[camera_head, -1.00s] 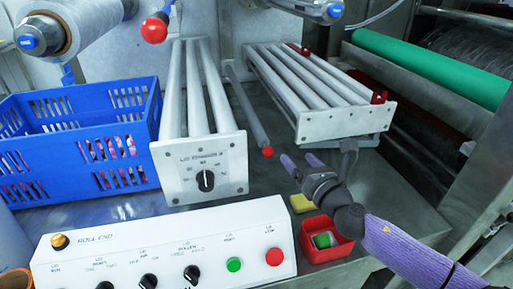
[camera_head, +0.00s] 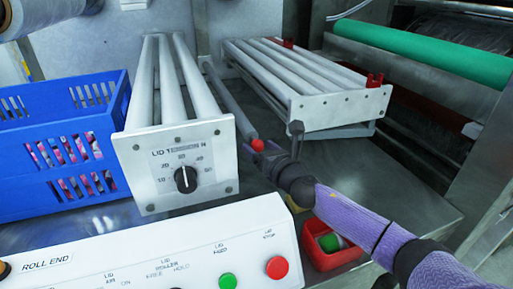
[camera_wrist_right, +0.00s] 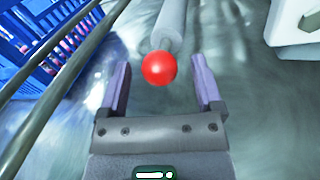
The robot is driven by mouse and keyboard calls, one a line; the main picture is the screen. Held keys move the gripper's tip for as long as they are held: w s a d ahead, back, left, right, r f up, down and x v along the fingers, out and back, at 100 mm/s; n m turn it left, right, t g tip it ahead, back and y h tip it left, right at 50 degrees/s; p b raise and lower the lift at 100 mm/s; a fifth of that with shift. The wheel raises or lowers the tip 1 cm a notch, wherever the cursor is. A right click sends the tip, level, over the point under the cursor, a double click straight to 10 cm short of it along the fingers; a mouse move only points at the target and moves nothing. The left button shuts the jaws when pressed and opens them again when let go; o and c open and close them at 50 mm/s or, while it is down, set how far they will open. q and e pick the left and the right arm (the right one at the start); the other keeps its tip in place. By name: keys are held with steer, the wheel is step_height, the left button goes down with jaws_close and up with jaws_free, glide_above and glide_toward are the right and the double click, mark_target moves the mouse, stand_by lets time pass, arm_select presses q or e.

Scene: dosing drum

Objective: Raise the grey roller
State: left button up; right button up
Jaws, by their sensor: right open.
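The grey roller (camera_head: 232,108) is a slim bar with a red ball (camera_head: 257,145) on its near end. It lies low between two white roller frames. In the right wrist view, the roller (camera_wrist_right: 170,22) runs away from me and its red ball (camera_wrist_right: 159,69) faces me. My right gripper (camera_head: 272,150) is at the ball end. In the wrist view my right gripper (camera_wrist_right: 162,82) is open, with one purple finger on each side of the ball and gaps on both sides. It is not closed on anything. My left gripper is not in view.
A white roller frame with a dial (camera_head: 186,179) stands left of the roller, another frame (camera_head: 340,108) right. A blue crate (camera_head: 60,150) is farther left. A control box (camera_head: 160,262) is in front, beside a red bin (camera_head: 330,258). Table at right is clear.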

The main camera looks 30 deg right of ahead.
steer(key=shift+w, duration=0.9)
jaws_close()
